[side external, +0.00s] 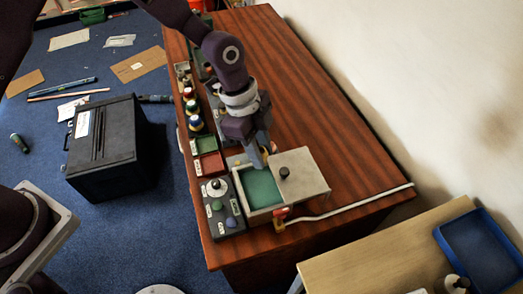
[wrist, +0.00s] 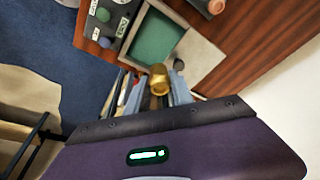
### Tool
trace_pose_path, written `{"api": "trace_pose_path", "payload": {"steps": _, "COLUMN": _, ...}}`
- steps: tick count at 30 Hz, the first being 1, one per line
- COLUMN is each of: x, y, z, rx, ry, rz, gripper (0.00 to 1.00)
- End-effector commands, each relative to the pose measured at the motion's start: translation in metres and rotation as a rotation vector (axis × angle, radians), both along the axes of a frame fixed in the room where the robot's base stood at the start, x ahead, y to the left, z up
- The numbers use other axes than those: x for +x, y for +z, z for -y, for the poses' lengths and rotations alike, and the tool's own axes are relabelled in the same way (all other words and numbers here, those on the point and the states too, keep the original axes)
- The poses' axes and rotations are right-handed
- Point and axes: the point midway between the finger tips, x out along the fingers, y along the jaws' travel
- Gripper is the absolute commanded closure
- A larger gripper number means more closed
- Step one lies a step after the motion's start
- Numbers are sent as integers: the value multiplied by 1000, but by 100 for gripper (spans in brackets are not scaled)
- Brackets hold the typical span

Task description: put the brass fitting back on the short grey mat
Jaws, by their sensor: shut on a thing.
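My gripper (wrist: 158,88) is shut on the brass fitting (wrist: 158,77), a short gold-coloured cylinder between the two grey fingers in the wrist view. In the side view my gripper (side external: 261,160) is over the far edge of a pale box with a green floor (side external: 262,188). This box also shows ahead of the fingers in the wrist view (wrist: 155,40). The fitting is too small and covered to make out surely in the side view. I cannot pick out the short grey mat in either view.
A dark knob (side external: 284,171) stands on the box's pale right part. A control panel (side external: 221,208) with coloured buttons is left of the box. Red (side external: 209,166) and green (side external: 204,145) trays lie behind the panel. A pale hose (side external: 345,207) runs right. The wooden tabletop (side external: 330,125) is clear toward the wall.

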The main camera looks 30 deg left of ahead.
Motion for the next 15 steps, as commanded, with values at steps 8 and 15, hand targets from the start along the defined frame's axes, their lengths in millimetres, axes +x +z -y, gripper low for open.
{"api": "trace_pose_path", "payload": {"steps": 8, "x": 47, "y": -62, "z": -69, "rx": -2, "ry": 231, "rz": -6, "gripper": 100}}
{"api": "trace_pose_path", "payload": {"steps": 15, "x": 66, "y": -101, "z": -115, "rx": 1, "ry": 366, "rz": -1, "gripper": 100}}
